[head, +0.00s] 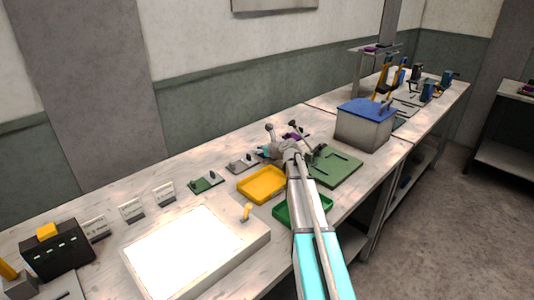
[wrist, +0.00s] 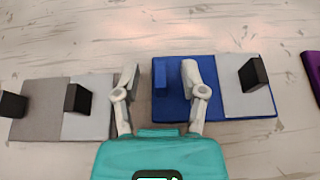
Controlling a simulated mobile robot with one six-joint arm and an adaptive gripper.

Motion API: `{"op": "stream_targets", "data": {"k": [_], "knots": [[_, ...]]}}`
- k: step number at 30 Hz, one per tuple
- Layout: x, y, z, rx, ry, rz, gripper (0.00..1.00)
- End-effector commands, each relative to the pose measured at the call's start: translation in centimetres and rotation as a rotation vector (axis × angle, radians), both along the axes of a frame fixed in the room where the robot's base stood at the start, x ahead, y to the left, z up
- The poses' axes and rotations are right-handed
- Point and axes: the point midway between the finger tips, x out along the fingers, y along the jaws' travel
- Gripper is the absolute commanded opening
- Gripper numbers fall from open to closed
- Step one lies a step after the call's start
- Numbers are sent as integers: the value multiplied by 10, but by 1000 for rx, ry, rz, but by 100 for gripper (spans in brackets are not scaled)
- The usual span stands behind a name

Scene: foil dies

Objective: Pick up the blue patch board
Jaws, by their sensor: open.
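The blue patch board (wrist: 172,108) lies flat on the bench right of centre in the wrist view. It has a small upright blue block on its left part and a grey plate with a black block on its right part. My gripper (wrist: 160,72) is open and empty above the bench. Its right finger overlaps the board's blue part, and its left finger is left of the board, by a grey board. I cannot tell the height of the fingers over the board. In the head view my arm hides the blue board.
A grey board (wrist: 45,92) with black blocks lies left of the blue board, and a purple item (wrist: 312,75) is at the right edge. In the head view, a yellow tray (head: 262,198), a green tray (head: 284,212) and a grey box with blue lid (head: 366,109) stand nearby.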

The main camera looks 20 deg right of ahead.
Motion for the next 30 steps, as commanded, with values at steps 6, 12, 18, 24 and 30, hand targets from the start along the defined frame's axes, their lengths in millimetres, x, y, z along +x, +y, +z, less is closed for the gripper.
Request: {"op": "stream_targets", "data": {"k": [6, 12, 18, 24, 30], "knots": [[2, 1, -1, 0, 0, 0, 54], [2, 1, -1, 0, 0, -1, 54], [2, 1, -1, 0, 0, -1, 54], [2, 1, -1, 0, 0, -1, 17], [2, 1, -1, -1, 0, 0, 0]]}}
